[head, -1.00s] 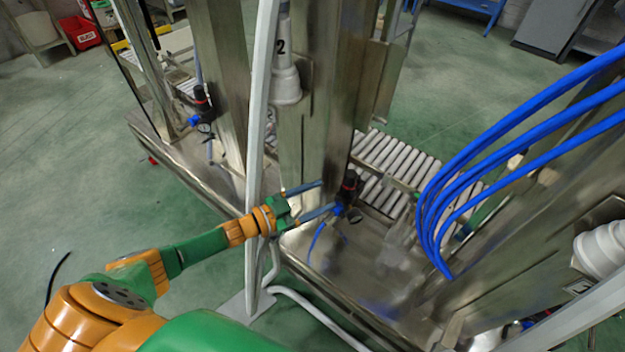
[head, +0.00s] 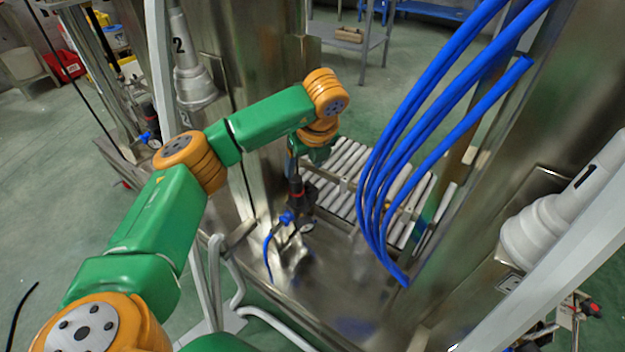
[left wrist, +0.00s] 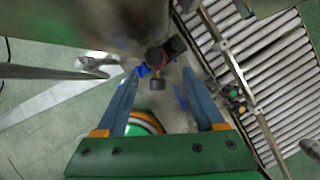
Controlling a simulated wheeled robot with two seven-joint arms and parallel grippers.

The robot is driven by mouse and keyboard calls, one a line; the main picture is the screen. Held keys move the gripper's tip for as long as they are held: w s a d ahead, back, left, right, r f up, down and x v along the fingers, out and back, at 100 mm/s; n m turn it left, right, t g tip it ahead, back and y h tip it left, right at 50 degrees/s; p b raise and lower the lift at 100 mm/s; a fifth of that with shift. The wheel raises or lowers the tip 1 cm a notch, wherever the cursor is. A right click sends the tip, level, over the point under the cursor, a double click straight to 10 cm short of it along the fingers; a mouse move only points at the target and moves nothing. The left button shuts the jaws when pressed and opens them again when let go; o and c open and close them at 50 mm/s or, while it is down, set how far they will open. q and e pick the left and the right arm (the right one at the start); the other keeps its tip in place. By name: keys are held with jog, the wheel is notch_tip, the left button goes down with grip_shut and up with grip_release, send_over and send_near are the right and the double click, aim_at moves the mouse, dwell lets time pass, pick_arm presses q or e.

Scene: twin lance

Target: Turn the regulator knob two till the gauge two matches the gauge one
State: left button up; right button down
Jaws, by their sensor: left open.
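A regulator with a dark knob (head: 295,184) and a red ring stands on the steel ledge in the head view. A small round gauge (head: 307,228) is on its lower side; its needle is too small to read. My left gripper (head: 293,163) points down just above this knob, partly hidden by my wrist. In the left wrist view my left gripper (left wrist: 162,74) is open. The regulator (left wrist: 157,56) shows between and beyond its fingertips, with no clear contact. A second regulator (head: 151,118) with a gauge (head: 155,143) stands farther left. My right gripper is out of view.
A steel column (head: 245,60) rises behind my arm, near a grey fitting (head: 190,75) marked 2. Thick blue hoses (head: 400,170) hang right of the regulator. A roller conveyor (head: 345,170) lies behind it. A blue tube (head: 268,250) loops beside it.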

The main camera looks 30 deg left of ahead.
aim_at(296, 179)
pick_arm(q)
jog(key=x, duration=0.3)
jog(key=a+x, duration=0.1)
jog(key=x, duration=0.1)
jog(key=shift+a+f+b, duration=0.15)
jog(key=shift+f+b, duration=0.05)
jog(key=shift+b, duration=0.2)
jog(key=shift+a+f, duration=0.1)
jog(key=shift+f, duration=0.3)
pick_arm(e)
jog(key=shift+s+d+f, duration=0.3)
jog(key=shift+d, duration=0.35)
pick_arm(q)
grip_shut()
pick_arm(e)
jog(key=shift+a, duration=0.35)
pick_arm(q)
jog(key=shift+s, duration=0.1)
